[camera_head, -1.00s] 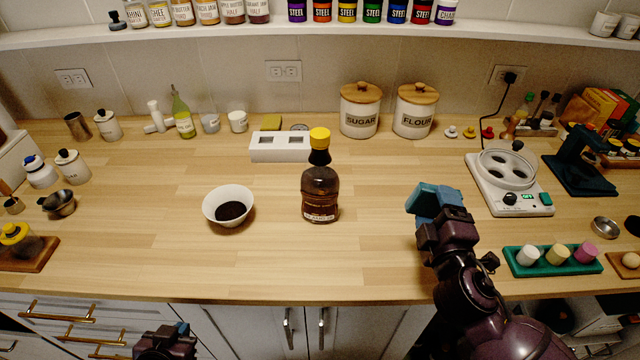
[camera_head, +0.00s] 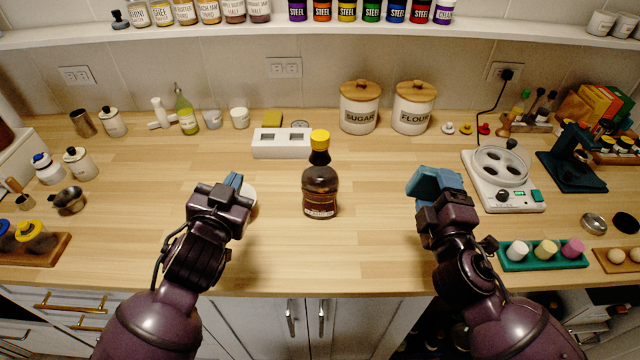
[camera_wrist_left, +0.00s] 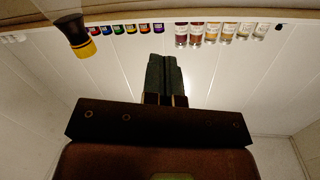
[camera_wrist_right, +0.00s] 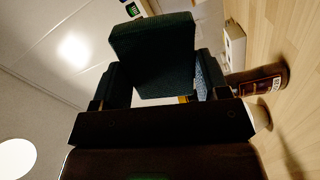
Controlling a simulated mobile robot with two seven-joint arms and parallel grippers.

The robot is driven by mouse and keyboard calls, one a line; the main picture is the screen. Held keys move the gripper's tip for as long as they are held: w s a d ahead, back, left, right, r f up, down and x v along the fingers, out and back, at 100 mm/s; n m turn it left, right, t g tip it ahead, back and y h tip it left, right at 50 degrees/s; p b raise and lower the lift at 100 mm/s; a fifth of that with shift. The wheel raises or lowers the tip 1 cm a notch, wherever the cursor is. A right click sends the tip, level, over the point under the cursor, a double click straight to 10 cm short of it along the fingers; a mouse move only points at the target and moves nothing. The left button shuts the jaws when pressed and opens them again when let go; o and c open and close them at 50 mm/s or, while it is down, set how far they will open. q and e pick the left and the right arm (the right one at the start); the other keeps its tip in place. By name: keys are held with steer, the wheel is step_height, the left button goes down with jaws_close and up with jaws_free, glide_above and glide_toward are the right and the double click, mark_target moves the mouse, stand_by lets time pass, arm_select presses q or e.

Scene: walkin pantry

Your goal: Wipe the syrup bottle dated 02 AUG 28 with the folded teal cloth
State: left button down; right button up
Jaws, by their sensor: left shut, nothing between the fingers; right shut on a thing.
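The syrup bottle (camera_head: 320,185), dark brown with a yellow cap and a white label, stands upright on the counter between my grippers. Its label date is too small to read. My right gripper (camera_head: 437,195) is shut on the folded teal cloth (camera_head: 436,182), right of the bottle and apart from it. The cloth shows large and dark in the right wrist view (camera_wrist_right: 152,52), with the bottle (camera_wrist_right: 258,80) beyond. My left gripper (camera_head: 234,184) is shut and empty, left of the bottle and apart from it. In the left wrist view its fingers (camera_wrist_left: 166,80) are together.
A white bowl (camera_head: 250,194) is mostly hidden behind my left gripper. A white block with square openings (camera_head: 282,144) stands behind the bottle. Sugar (camera_head: 360,108) and flour (camera_head: 412,108) canisters stand at the back. A white appliance (camera_head: 503,180) is at right. The counter in front of the bottle is clear.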

arm_select(q)
steer(key=w+d+r+m+g+h, duration=0.1)
steer(key=w+d+r+m+h, duration=0.1)
steer(key=d+r+m+h, duration=1.15)
steer(key=s+d+f+m+g+h, duration=0.1)
steer(key=s+d+m+g, duration=0.1)
steer(key=d+m+g, duration=0.55)
steer(key=s+d+f+m+g+h, duration=0.1)
steer(key=s+d+m+g, duration=0.3)
steer(key=m+g, duration=0.6)
steer(key=w+a+f+m+g+y, duration=0.15)
steer(key=w+a+f+y, duration=0.35)
steer(key=y, duration=0.6)
steer(key=w+a+r+n+t+y, duration=0.1)
steer(key=w+a+r+t+y, duration=0.2)
steer(key=w+a+r+y, duration=0.45)
step_height(320, 180, down, 7)
steer(key=w, duration=0.1)
steer(key=shift+w+a+r+h+b, duration=0.15)
steer(key=shift+a+r+h+b, duration=0.1)
steer(key=shift+h+b, duration=0.1)
